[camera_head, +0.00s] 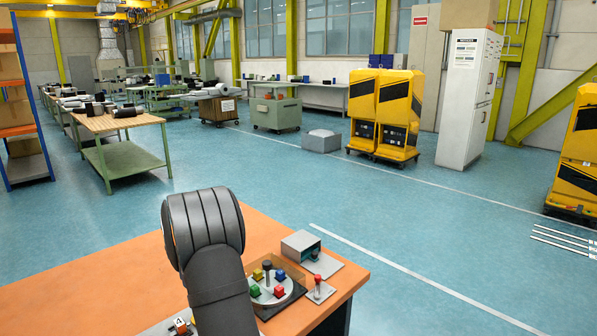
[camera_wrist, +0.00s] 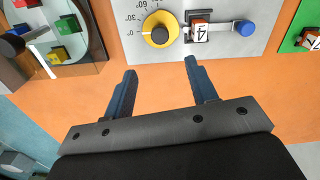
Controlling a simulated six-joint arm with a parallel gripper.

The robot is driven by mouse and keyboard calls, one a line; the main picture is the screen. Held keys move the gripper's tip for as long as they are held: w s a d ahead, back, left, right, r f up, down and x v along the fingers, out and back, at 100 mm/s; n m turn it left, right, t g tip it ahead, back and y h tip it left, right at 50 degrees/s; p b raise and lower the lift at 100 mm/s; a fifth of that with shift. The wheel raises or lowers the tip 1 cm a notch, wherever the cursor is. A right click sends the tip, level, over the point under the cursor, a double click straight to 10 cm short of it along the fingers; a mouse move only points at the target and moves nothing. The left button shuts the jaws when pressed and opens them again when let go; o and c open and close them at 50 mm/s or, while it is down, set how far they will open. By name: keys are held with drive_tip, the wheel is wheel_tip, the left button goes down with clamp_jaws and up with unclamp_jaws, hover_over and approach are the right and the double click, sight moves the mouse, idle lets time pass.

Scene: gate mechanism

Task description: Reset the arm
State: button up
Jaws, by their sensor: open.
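In the wrist view my gripper (camera_wrist: 160,66) is open, with its two blue fingers apart and nothing between them. It hangs over bare orange tabletop, just in front of a grey panel (camera_wrist: 140,50). The panel carries a yellow dial with a black centre (camera_wrist: 160,28), a cube marked 4 (camera_wrist: 199,32) and a blue-knobbed slider (camera_wrist: 245,28). A round turntable with red, green and yellow blocks (camera_wrist: 62,26) is at the upper left. In the head view my arm hides the gripper; the turntable (camera_head: 270,296) there also shows a blue block and a black knob.
A grey box-shaped housing (camera_head: 300,245) and a red-topped post (camera_head: 318,288) stand beside the turntable on the orange table (camera_head: 120,290). A green plate with a numbered cube (camera_wrist: 305,40) is at the wrist view's right. The near left tabletop is clear.

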wheel_tip(320, 180, down, 12)
drive_tip(key=shift+f, duration=0.35)
drive_tip(key=m, duration=1.3)
drive_tip(key=shift+m, duration=2)
